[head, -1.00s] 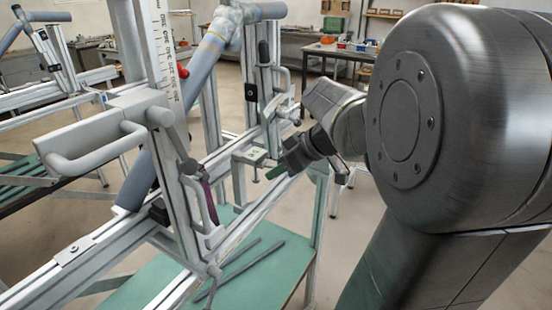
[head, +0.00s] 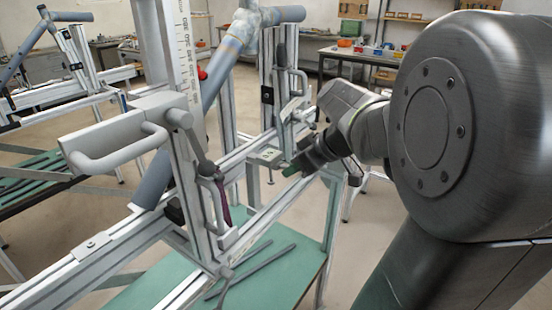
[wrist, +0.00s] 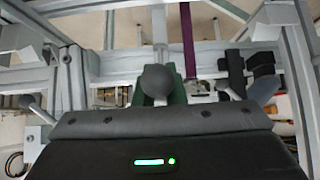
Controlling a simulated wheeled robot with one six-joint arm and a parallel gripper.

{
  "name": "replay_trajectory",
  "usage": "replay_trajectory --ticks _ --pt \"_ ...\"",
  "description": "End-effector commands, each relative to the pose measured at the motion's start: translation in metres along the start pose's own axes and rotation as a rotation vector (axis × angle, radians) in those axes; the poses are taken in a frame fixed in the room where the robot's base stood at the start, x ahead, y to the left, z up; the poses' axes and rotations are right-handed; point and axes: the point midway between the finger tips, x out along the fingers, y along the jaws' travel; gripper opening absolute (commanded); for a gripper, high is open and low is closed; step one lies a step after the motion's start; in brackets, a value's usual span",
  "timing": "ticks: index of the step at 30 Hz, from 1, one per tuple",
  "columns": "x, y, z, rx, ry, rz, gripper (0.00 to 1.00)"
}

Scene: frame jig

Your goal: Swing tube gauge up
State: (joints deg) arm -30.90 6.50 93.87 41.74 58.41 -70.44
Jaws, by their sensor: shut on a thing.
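My gripper (head: 294,168) has green finger pads and is by the right side of the metal frame jig (head: 240,160), near a small flat bracket (head: 267,156). In the wrist view, a dark ball knob (wrist: 158,80) on a grey stem (wrist: 158,22) sits between the green fingers, which are shut on it. The head view does not show the knob clearly. I cannot tell for sure which part is the tube gauge; the knob's link to it is not clear. A blue-grey tube (head: 222,72) slants across the jig, upright posts beside it.
A large grey handle (head: 120,150) juts out at left beside a ruler-marked post (head: 187,60). A purple strip (head: 222,200) hangs on the front post. Dark rods lie on the green table (head: 285,285) below. Another frame stands at far left.

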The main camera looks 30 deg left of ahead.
Motion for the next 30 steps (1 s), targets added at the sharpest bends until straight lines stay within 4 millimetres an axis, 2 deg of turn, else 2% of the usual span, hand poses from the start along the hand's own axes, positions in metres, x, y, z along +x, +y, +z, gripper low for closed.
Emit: replay_trajectory --ticks 3,17,30 --pt "-0.008 0.001 -0.011 -0.002 0.005 0.004 0.0" --pt "-0.01 0.001 -0.014 -0.002 0.005 0.004 0.0" --pt "-0.021 0.001 -0.035 -0.002 0.006 0.004 0.0"
